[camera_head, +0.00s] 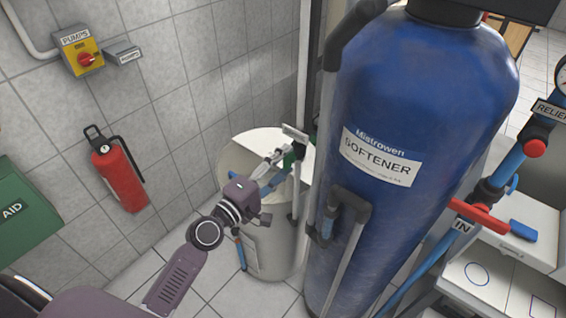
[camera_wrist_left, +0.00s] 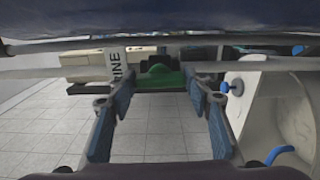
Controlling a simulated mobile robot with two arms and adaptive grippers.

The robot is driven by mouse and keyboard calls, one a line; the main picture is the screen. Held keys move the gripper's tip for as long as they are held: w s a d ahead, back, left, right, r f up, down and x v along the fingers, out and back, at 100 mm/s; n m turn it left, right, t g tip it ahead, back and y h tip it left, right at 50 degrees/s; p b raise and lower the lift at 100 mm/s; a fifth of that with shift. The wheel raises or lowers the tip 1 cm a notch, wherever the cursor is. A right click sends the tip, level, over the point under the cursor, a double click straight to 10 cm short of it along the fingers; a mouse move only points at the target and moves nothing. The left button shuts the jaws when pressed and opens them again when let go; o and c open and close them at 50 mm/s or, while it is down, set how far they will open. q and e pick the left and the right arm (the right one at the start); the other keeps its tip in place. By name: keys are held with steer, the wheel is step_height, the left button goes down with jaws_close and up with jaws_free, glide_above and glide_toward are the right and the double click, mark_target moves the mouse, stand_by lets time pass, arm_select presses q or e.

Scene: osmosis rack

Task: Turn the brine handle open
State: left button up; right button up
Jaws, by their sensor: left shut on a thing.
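The brine handle (camera_head: 291,157) is a small green lever on the pipe above a pale tank, left of the blue softener. It is partly hidden by my left gripper (camera_head: 280,162), which reaches it from the lower left. In the left wrist view the green handle (camera_wrist_left: 162,78) lies between the fingertips of my left gripper (camera_wrist_left: 159,90), which is shut on it. A white label ending in "RINE" (camera_wrist_left: 117,66) stands beside the handle there. The exact handle angle is hard to tell. My right gripper is not in view.
The blue softener tank (camera_head: 415,90) stands close on the right, with grey pipes (camera_head: 354,235) at its front. The pale tank (camera_head: 262,240) is below the handle. A red extinguisher (camera_head: 121,177) and a yellow pump switch (camera_head: 82,55) hang on the left wall. A red handle (camera_head: 478,215) is at right.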

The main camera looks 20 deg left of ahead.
arm_select(q)
steer(key=o, duration=1.2)
steer(key=shift+c, duration=0.2)
steer(key=v, duration=1.2)
